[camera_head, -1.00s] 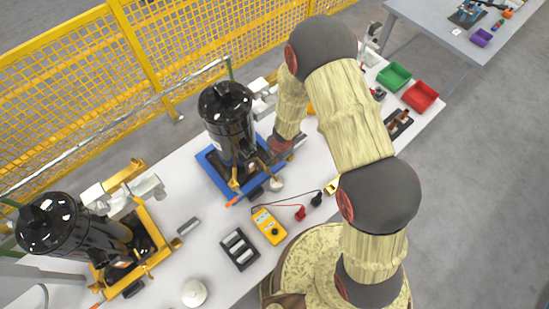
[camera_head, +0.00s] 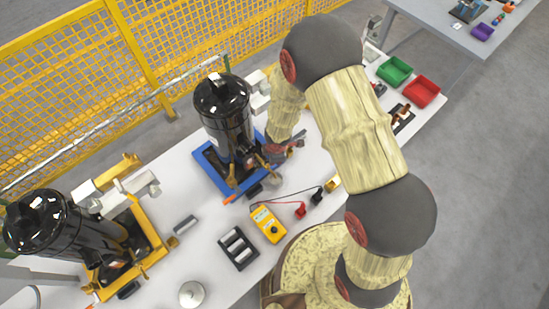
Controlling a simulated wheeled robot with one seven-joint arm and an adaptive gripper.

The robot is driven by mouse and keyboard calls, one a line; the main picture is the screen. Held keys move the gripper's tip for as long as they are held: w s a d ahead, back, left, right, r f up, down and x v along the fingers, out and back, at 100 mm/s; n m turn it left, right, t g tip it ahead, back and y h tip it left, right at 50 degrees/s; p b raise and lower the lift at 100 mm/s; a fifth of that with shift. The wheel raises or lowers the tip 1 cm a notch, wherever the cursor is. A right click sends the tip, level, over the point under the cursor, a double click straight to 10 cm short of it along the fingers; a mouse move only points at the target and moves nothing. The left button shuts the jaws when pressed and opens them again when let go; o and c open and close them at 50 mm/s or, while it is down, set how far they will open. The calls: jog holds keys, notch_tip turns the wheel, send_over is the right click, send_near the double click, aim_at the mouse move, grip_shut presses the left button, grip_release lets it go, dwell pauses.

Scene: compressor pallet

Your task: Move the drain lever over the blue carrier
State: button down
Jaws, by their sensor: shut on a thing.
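The blue carrier (camera_head: 209,174) lies on the white table under a tall black compressor (camera_head: 224,108). Brass-coloured fittings (camera_head: 232,178) show at the compressor's foot. My gripper (camera_head: 266,160) is at the right side of the compressor's foot, low over the carrier's right part. It is shut on a small part that I take for the drain lever; my wrist and the fingers mostly hide it. An orange-tipped piece (camera_head: 230,199) sticks out at the carrier's front corner, apart from my gripper.
A second compressor (camera_head: 60,230) stands in a yellow carrier (camera_head: 157,258) at left. A yellow multimeter (camera_head: 268,223), a black tray (camera_head: 238,249) and a round pale lid (camera_head: 192,294) lie in front. Green (camera_head: 394,70) and red (camera_head: 421,92) bins stand at right.

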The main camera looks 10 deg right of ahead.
jog(key=shift+s+m+b, duration=0.25)
jog(key=shift+m+b, duration=0.15)
jog(key=shift+m, duration=0.4)
jog(key=c, duration=1.9)
grip_release()
notch_tip(320, 180, up, 12)
jog(key=s, duration=0.2)
jog(key=shift+s+a, duration=0.2)
jog(key=shift+f, duration=0.1)
